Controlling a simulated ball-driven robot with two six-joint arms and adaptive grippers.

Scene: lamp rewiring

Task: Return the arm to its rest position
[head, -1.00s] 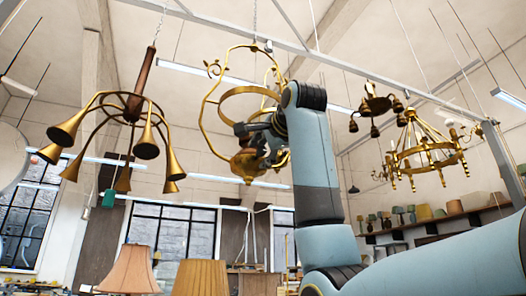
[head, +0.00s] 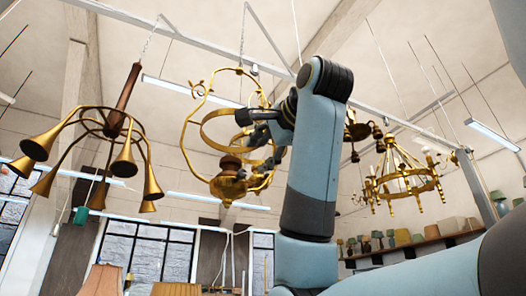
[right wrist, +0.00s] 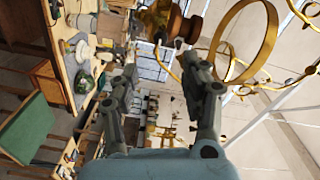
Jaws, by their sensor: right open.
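My right gripper (head: 246,130) is open and empty in the head view. It overlaps the right side of a brass lantern-shaped hanging lamp (head: 232,180) with curled scrolls and a ring. In the right wrist view my open gripper (right wrist: 160,72) has its two fingers well apart with nothing between them. The lamp's brass body (right wrist: 160,22) and ring (right wrist: 272,42) show just beyond the fingertips at the top. I cannot tell whether the gripper touches the lamp. My left gripper is in neither view.
A horn-shaped brass chandelier (head: 124,160) hangs at left, and a ring chandelier (head: 405,180) at right. Lampshades (head: 103,280) stand below. The wrist view shows a cluttered bench (right wrist: 70,60) and a green-topped chair (right wrist: 28,128) at left.

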